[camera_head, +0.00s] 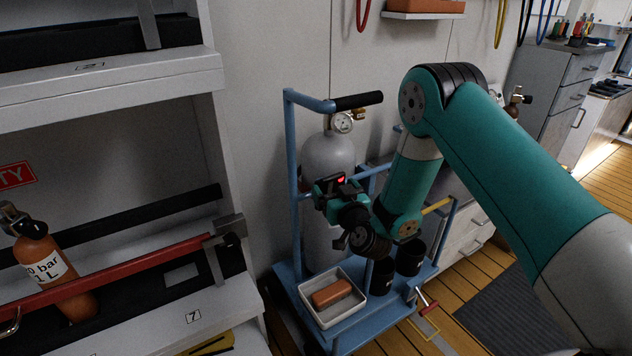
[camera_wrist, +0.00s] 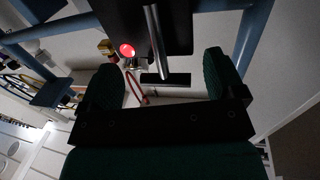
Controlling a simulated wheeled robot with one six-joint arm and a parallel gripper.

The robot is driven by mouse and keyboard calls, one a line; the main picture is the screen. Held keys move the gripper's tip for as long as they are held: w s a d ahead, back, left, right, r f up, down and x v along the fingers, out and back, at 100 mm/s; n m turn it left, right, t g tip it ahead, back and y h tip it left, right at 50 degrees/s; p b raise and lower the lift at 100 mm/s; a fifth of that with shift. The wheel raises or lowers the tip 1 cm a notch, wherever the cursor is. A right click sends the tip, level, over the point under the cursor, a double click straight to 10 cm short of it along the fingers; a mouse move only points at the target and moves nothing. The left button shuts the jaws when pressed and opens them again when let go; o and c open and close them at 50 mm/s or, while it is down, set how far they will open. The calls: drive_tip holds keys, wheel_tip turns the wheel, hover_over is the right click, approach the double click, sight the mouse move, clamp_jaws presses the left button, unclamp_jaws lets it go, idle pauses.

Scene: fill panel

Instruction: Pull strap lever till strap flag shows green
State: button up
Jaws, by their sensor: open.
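The strap flag (camera_wrist: 127,50) shows red in the wrist view, at the lower left corner of a dark plate. It also shows as a red dot in the head view (camera_head: 341,179), in front of the grey cylinder. The strap lever (camera_wrist: 156,42) is a thin metal rod on the dark plate. My gripper (camera_wrist: 166,76) is open, with a green-padded finger on each side of the lever's line. The lever's lower end appears between or just beyond the fingertips; I cannot tell the depth. In the head view my gripper (camera_head: 334,200) is at the cylinder, partly hiding the lever.
A blue trolley (camera_head: 291,180) carries the grey cylinder (camera_head: 328,152) with a gauge. Its base holds a white tray (camera_head: 305,298) with an orange-brown block and dark cups. A shelf with an orange cylinder (camera_head: 40,252) and a red bar (camera_head: 120,268) stands at left.

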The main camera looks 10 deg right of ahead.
drive_tip(key=shift+w, duration=0.35)
drive_tip(key=shift+a, duration=0.15)
drive_tip(key=shift+c, duration=0.7)
drive_tip(key=shift+a, duration=0.25)
drive_tip(key=c, duration=1.1)
drive_tip(key=shift+d, duration=0.25)
clamp_jaws()
drive_tip(key=shift+r, duration=0.1)
